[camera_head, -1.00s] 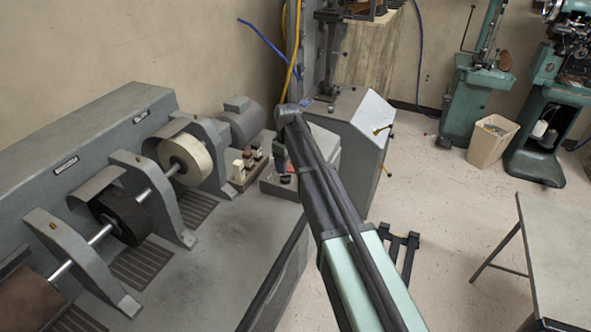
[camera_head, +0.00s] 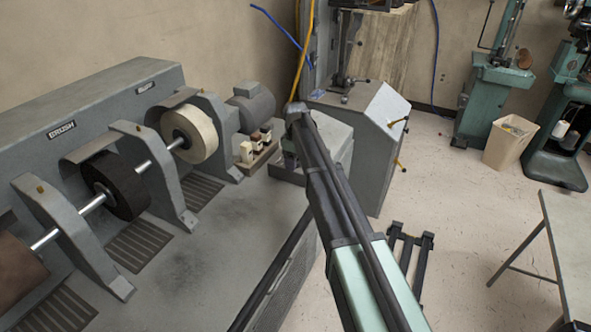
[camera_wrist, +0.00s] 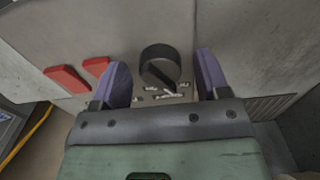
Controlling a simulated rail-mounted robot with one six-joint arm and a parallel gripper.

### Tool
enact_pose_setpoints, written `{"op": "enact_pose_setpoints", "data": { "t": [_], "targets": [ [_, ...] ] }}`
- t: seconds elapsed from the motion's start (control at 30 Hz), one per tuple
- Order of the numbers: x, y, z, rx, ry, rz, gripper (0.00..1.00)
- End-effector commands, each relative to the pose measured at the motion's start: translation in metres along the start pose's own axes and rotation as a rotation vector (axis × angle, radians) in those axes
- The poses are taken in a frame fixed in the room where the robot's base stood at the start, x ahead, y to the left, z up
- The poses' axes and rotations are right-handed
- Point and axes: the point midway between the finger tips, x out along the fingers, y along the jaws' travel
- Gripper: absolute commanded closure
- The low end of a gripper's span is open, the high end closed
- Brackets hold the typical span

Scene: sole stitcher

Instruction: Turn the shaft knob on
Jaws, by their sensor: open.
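The shaft knob, a round dark knob (camera_wrist: 160,65) with a raised grip bar, shows in the wrist view on a grey panel with small white markings below it. My gripper (camera_wrist: 162,75) is open, with its two purple fingertips to the left and right of the knob. Both fingertips look apart from it, and I cannot tell how far the tips are from the panel. In the head view my arm hides the knob and most of the gripper.
Two red switches (camera_wrist: 78,76) sit on the panel left of the knob. The grinding machine (camera_head: 85,100) with its wheels fills the left of the head view. A grey cabinet (camera_head: 375,150) stands beyond my arm. A table (camera_head: 570,240) is at the right, with open floor between.

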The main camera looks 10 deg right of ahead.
Motion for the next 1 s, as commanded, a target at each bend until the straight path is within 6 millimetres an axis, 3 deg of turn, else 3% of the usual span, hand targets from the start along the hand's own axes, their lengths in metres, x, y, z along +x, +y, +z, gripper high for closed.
{"op": "enact_pose_setpoints", "data": {
  "t": [0.2,0.5,1.0],
  "targets": [
    [-0.0012,0.0000,0.0000,0.000,0.000,0.000,0.33],
    [-0.0012,0.0000,0.0000,0.000,0.000,0.000,0.79],
    [-0.0011,0.0000,0.0001,0.117,0.000,0.000,0.80]
  ]
}}
